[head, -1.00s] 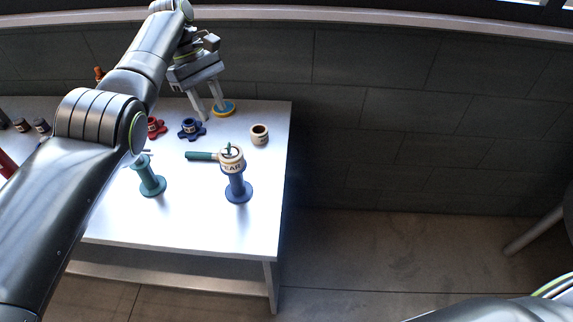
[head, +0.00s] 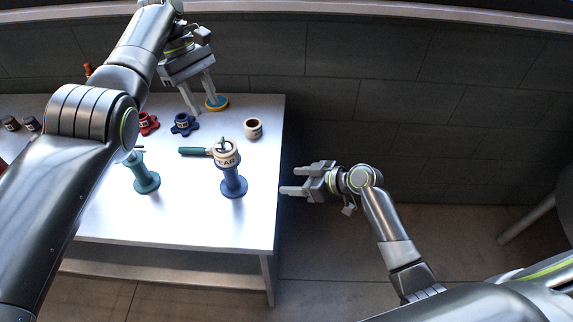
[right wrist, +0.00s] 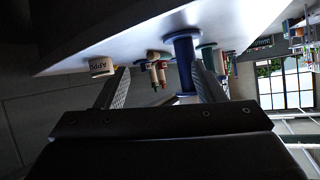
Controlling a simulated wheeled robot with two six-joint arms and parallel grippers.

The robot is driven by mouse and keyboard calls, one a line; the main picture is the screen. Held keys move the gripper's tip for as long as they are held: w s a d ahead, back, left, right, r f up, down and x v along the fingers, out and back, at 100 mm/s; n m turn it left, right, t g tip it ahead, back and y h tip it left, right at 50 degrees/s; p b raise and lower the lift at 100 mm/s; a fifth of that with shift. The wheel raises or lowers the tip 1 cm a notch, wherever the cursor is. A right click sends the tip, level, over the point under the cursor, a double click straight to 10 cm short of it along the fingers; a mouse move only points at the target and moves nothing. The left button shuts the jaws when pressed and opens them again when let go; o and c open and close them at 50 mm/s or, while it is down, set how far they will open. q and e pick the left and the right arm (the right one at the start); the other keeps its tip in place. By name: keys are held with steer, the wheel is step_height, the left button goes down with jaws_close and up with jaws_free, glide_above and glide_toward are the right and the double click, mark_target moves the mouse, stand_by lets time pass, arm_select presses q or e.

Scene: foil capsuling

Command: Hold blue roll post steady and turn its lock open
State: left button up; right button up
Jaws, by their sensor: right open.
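The blue roll post (head: 233,182) stands upright near the table's right edge. On its top sits a cream ring (head: 227,153) with letters ending in "EAR". A dark green handle (head: 195,151) sticks out left from the top; how the lock sits is too small to tell. My right gripper (head: 288,181) is open and empty, just off the table's right edge, apart from the post. In the right wrist view, the blue post (right wrist: 184,62) shows upside down between the finger lines; its top is hidden behind the gripper. My left gripper (head: 205,106) is open at the table's back.
A teal post (head: 146,178) stands left of the blue one. A yellow-rimmed disc (head: 217,103) lies by my left fingers. A cream cup (head: 253,128), a blue star knob (head: 184,124) and a red knob (head: 148,122) stand behind. Floor right of the table is free.

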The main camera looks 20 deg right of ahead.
mark_target(230, 168)
steer(key=a+r+n+y, duration=0.2)
steer(key=a+r+n, duration=0.1)
steer(key=r, duration=0.4)
steer(key=x, duration=1.7)
steer(key=shift+s+a, duration=0.15)
steer(key=shift+s, duration=0.2)
steer(key=shift+g, duration=0.3)
jaws_close()
steer(key=shift+f, duration=0.1)
